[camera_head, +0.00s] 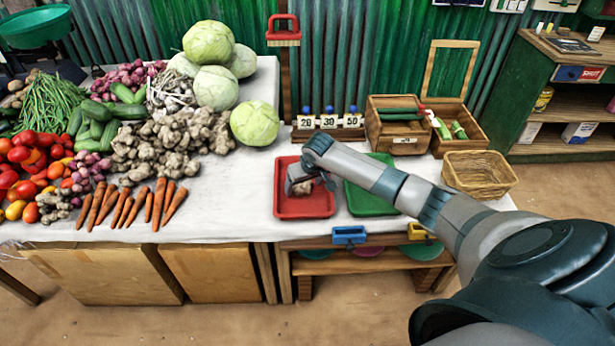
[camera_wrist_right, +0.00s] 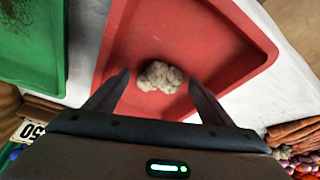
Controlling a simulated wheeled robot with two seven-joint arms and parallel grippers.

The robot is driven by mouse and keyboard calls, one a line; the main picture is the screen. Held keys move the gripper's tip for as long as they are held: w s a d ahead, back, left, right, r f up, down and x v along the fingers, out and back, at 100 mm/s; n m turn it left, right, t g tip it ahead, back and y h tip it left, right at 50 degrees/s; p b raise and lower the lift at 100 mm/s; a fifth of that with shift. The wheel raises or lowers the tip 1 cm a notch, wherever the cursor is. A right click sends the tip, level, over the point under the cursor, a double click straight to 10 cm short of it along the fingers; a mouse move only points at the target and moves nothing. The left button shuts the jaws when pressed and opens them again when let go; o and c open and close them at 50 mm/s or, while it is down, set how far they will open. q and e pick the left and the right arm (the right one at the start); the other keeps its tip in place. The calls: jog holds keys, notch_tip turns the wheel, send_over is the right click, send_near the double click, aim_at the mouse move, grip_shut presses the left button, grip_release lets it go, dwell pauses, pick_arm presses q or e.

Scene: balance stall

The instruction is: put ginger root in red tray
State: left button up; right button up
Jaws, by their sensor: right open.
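The red tray (camera_head: 288,206) lies on the white-covered table, left of the green tray. One ginger root (camera_wrist_right: 160,77), pale and knobbly, lies on the red tray (camera_wrist_right: 215,35) in the right wrist view. My right gripper (camera_wrist_right: 160,90) is open above the tray, its fingers apart on either side of the root without visibly touching it. In the head view my right gripper (camera_head: 312,186) hangs over the tray and mostly hides the root. A large pile of ginger roots (camera_head: 165,140) lies on the table to the left. My left gripper is not in view.
The green tray (camera_head: 365,203) is just right of the red one, partly under my right arm. Carrots (camera_head: 130,205), cabbages (camera_head: 209,42) and other vegetables fill the left side. Numbered blocks (camera_head: 328,121), wooden boxes (camera_head: 393,125) and a wicker basket (camera_head: 480,172) stand behind and right.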

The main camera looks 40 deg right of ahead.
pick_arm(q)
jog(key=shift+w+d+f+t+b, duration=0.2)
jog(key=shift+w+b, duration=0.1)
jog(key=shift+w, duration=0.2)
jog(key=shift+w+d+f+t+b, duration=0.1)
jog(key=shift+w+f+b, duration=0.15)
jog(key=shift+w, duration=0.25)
pick_arm(e)
jog(key=v, duration=1.1)
jog(key=shift+r, duration=0.4)
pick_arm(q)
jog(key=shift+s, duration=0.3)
pick_arm(e)
jog(key=shift+s, duration=0.15)
